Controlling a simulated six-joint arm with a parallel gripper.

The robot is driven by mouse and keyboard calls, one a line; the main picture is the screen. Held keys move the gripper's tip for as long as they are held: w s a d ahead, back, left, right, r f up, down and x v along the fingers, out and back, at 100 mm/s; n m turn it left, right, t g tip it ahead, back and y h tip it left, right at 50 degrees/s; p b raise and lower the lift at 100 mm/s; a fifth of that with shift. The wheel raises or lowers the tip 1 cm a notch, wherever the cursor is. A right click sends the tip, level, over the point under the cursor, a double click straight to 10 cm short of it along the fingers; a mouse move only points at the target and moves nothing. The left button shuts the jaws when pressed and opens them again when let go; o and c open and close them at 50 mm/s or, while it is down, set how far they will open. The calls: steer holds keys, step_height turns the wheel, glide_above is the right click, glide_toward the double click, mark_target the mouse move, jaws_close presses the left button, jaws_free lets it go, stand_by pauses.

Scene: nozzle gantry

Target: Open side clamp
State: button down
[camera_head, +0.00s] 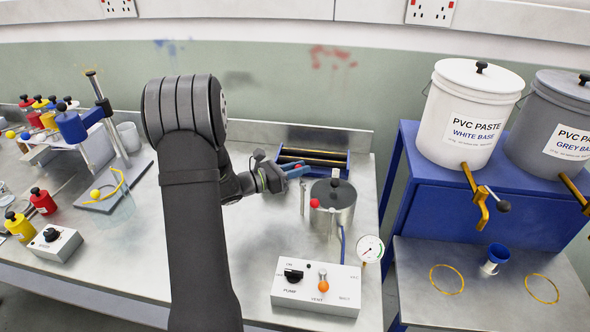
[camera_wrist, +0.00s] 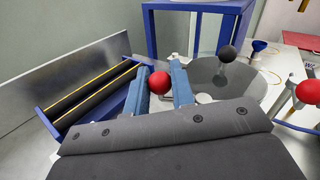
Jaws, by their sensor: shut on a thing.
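The metal vacuum pot (camera_head: 343,215) stands right of my gripper, with a grey lid (camera_wrist: 205,75) and a black lid knob (camera_wrist: 228,54). A red ball knob (camera_wrist: 159,83) of the side clamp sits between the two blue fingers of my gripper (camera_wrist: 160,86), which is shut on it. In the head view my gripper (camera_head: 300,171) is at the pot's upper left, and the held knob is mostly hidden. A second red clamp knob (camera_head: 314,203) is at the pot's front left; it also shows at the right of the wrist view (camera_wrist: 309,91).
A blue tray with dark rollers (camera_head: 320,157) lies behind the pot. A control box (camera_head: 316,287) and a gauge (camera_head: 370,248) stand in front. A blue stand (camera_head: 410,165) with paste buckets is at right. Bare bench (camera_head: 260,240) lies left of the pot.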

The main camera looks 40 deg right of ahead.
steer(key=shift+s+d+m+g+y, duration=0.2)
steer(key=shift+m+g+y, duration=0.25)
steer(key=shift+m+g, duration=0.55)
steer(key=shift+s+d+m+g+y, duration=0.15)
steer(key=shift+d+m+g+y, duration=0.3)
steer(key=shift+g, duration=0.8)
steer(key=shift+s+d+m+g+y, duration=0.15)
steer(key=shift+m+g+y, duration=0.35)
steer(key=shift+m+g, duration=0.55)
steer(key=shift+g, duration=0.3)
steer(key=c, duration=1.3)
jaws_free()
steer(key=v, duration=1.7)
steer(key=shift+a+r, duration=0.15)
steer(key=shift+r, duration=0.05)
